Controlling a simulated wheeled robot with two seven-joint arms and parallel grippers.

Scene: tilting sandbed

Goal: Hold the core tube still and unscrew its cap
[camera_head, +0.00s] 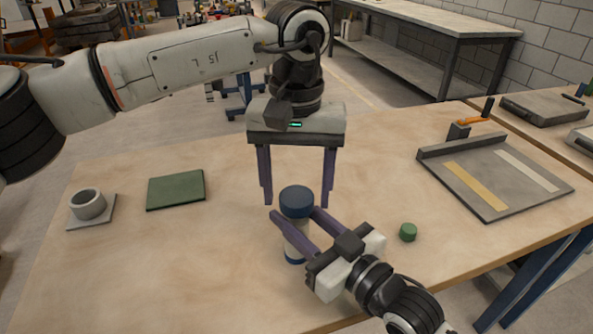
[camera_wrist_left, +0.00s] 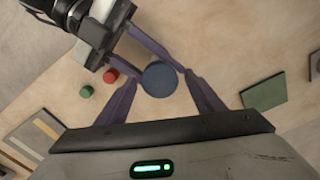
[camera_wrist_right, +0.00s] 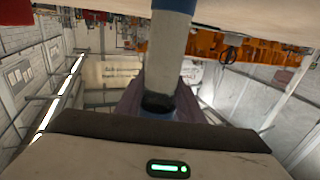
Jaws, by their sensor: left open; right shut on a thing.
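The core tube (camera_head: 292,243) is pale with a blue band near its lower end and a dark blue cap (camera_head: 297,201) on top. It looks upright; I cannot tell whether its foot touches the table. My right gripper (camera_head: 291,214) is shut on the tube's body below the cap; the tube also shows between its fingers in the right wrist view (camera_wrist_right: 168,60). My left gripper (camera_head: 297,204) points down from above, open and empty.
A green mat (camera_head: 176,190) and a grey ring holder (camera_head: 90,207) lie at left. A green cap (camera_head: 408,232) lies at right, a red cap (camera_wrist_left: 112,75) beside it. A grey tray (camera_head: 497,203) with yellow and white strips sits at far right. The front-left table (camera_head: 150,275) is clear.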

